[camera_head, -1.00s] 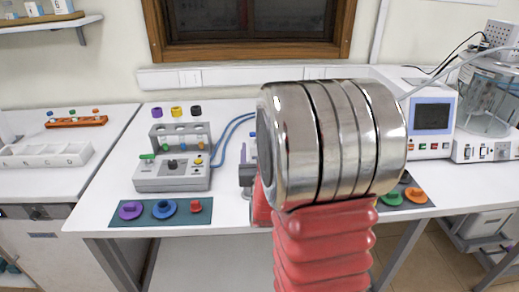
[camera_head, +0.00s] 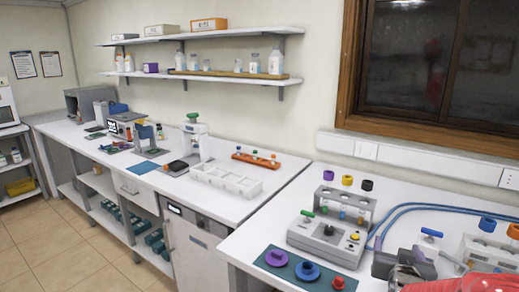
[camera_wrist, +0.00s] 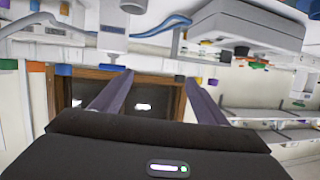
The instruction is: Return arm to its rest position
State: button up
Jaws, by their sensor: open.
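My gripper (camera_wrist: 159,78) shows in the wrist view, with its two dark fingers apart and nothing between them. The wrist view is upside down, with the bench equipment along its top and the dark window behind the fingers. A grey tester (camera_head: 327,240) with a green lever and a tube rack stands on the near bench.
A teal mat (camera_head: 305,268) with purple, blue and red knobs lies at the bench front. A white divided tray (camera_head: 226,181) and an orange rack (camera_head: 256,160) sit on the left bench. Shelves (camera_head: 200,78) hang above. Blue hoses (camera_head: 400,208) run near my arm. The floor at left is clear.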

jog(key=s+a+n+g+y, duration=0.2)
jog(key=s+a+y, duration=0.1)
jog(key=a, duration=0.6)
jog(key=s+a+n+g+y, duration=0.1)
jog(key=s+a+g, duration=0.2)
jog(key=s+a, duration=0.3)
jog(key=s+a+r+n+g+y, duration=0.1)
jog(key=s+a, duration=0.6)
jog(key=s, duration=0.7)
jog(key=shift+n+g+y, duration=0.6)
jog(key=shift+g, duration=0.3)
jog(key=shift+s, duration=0.1)
jog(key=shift+c, duration=0.7)
